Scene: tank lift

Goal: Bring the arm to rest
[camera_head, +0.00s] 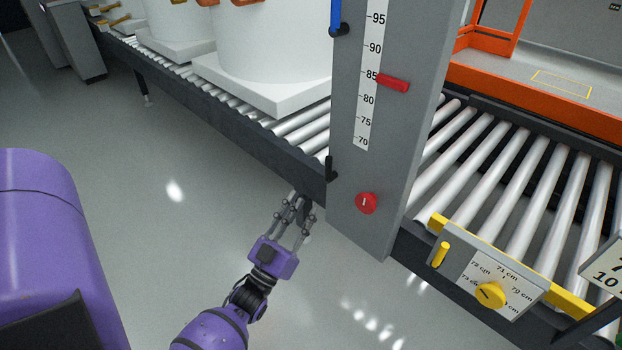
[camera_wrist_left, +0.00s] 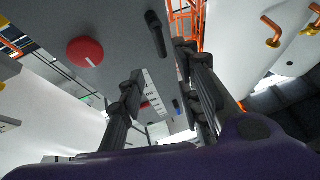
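My left gripper (camera_head: 300,208) reaches up from the bottom of the head view, with its purple wrist below it. Its fingers are spread and nothing shows between them. It is beside the dark conveyor frame, just left of the grey scale post (camera_head: 385,120). In the left wrist view the fingers (camera_wrist_left: 160,85) stand apart, with the post's face beyond them. A black lever (camera_wrist_left: 157,33) and a red round knob (camera_wrist_left: 85,52) on the post show close by; the knob is also in the head view (camera_head: 366,203). My right gripper is not in view.
White tanks (camera_head: 270,50) stand on the roller conveyor (camera_head: 300,125) at the back left. Right of the post are more rollers (camera_head: 510,180) and a panel with a yellow dial (camera_head: 490,295). An orange frame (camera_head: 530,85) is behind. The floor (camera_head: 180,240) at left is clear.

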